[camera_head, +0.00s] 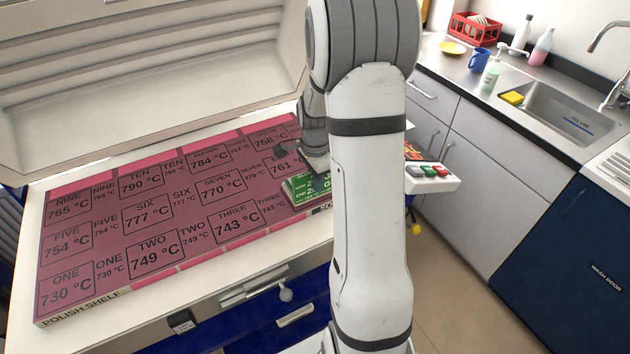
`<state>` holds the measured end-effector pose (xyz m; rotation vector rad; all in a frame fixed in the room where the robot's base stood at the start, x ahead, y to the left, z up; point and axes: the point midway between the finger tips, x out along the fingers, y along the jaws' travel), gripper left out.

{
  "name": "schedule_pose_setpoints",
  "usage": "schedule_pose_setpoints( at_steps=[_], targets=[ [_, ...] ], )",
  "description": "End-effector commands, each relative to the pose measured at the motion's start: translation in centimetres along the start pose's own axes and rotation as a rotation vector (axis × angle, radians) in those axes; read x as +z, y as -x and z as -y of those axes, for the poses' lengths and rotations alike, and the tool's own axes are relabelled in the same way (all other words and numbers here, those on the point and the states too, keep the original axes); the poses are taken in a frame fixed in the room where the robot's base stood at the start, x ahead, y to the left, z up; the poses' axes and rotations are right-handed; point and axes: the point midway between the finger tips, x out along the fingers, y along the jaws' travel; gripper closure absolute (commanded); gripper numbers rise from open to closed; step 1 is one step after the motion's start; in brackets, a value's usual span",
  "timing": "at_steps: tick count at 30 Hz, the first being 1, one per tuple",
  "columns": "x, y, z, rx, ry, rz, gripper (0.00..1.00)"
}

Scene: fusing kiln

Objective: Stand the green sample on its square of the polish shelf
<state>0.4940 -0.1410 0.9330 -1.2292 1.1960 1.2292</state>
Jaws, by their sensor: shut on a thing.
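The green sample (299,190) is a flat green piece with white lettering, at the front right of the polish shelf. My arm hides its right part. The polish shelf (160,268) is a mauve board of outlined, numbered squares with temperatures, such as ONE 730 °C and THREE 743 °C. The sample shows just right of the THREE labels and in front of the 761 °C square. I cannot tell whether it touches the shelf. My gripper (318,172) is at the sample, shut on it; its fingertips are mostly hidden behind my arm.
The raised kiln lid (150,75) stands behind the shelf. A sink counter (470,75) with bottles, a blue mug and a red rack is farther right. Floor shows between them.

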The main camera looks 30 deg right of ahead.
Motion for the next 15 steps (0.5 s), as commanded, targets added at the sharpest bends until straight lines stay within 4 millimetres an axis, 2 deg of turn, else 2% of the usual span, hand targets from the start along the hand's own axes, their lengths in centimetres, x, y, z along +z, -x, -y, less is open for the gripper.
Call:
schedule_pose_setpoints(
  at_steps=[3,14,15],
  targets=[
    [0.1,-1.1,0.0,0.001,0.001,0.000,1.00],
    [0.1,-1.5,0.1,-0.001,0.003,0.000,1.00],
    [0.1,-1.6,0.0,0.000,0.003,0.000,0.85]
  ],
)
